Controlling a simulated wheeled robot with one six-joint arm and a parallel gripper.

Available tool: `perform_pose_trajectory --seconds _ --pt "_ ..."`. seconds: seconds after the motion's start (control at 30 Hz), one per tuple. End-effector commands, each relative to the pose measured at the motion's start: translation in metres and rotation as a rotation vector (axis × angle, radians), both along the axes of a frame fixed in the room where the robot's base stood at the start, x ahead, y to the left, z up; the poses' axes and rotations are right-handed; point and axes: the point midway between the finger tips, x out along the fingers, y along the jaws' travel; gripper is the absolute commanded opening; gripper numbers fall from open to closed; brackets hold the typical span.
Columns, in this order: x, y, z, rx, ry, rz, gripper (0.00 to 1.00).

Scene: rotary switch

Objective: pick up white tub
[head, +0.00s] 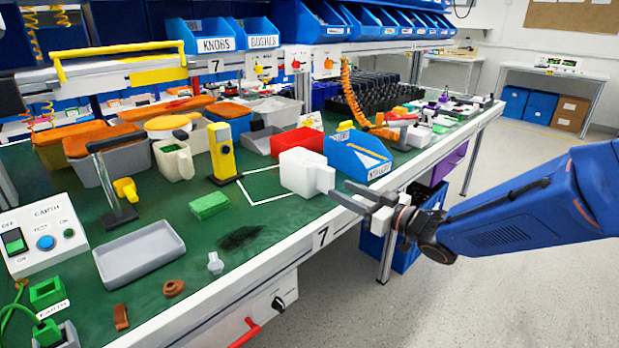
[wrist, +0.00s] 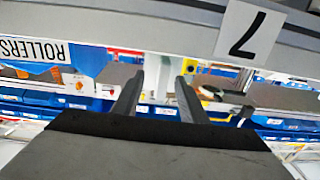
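A white blocky tub (head: 303,172) with a small projection on its right side stands on the green bench top, close to the front edge, beside a white outlined square. My gripper (head: 341,191) is to the right of the tub, by the bench's front edge. Its two fingers are apart and point toward the bench. In the wrist view the gripper (wrist: 160,78) is also open, with no object held between the fingers. I cannot clearly make out the tub in the wrist view.
A blue bin (head: 357,155) stands right behind the tub. A yellow upright block (head: 222,152) and a green sponge-like block (head: 209,204) are to its left. A grey tray (head: 138,254) lies further left.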

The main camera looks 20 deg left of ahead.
Motion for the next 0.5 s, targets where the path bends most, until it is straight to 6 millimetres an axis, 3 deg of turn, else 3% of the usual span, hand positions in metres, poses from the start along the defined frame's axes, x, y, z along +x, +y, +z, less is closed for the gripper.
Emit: perform_pose_trajectory --seconds 0.27,0.5 --pt "0.003 0.013 -0.001 0.0 0.0 0.002 0.39" --pt "0.01 0.044 -0.002 0.0 0.0 0.002 0.39"
